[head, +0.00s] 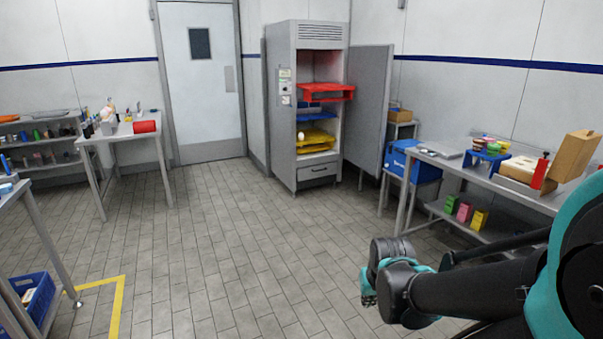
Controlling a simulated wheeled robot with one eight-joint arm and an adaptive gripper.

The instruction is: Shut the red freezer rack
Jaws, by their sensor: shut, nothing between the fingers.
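The tall grey freezer (317,175) stands against the back wall, right of the white door. Its door (366,110) is swung open to the right. The red rack (327,91) is in the upper part and sticks out of the front. A blue rack (316,116) and a yellow rack (315,137) are below it. My gripper (368,287) is at the lower right, far in front of the freezer and touching nothing there. Its fingers are small and dark in this view; they are shut with nothing between them.
Open tiled floor (215,240) lies between me and the freezer. A table with containers (500,180) runs along the right, with a blue crate (412,163) near the freezer door. A table (118,132) stands at the left, and yellow floor tape (118,300) marks the lower left.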

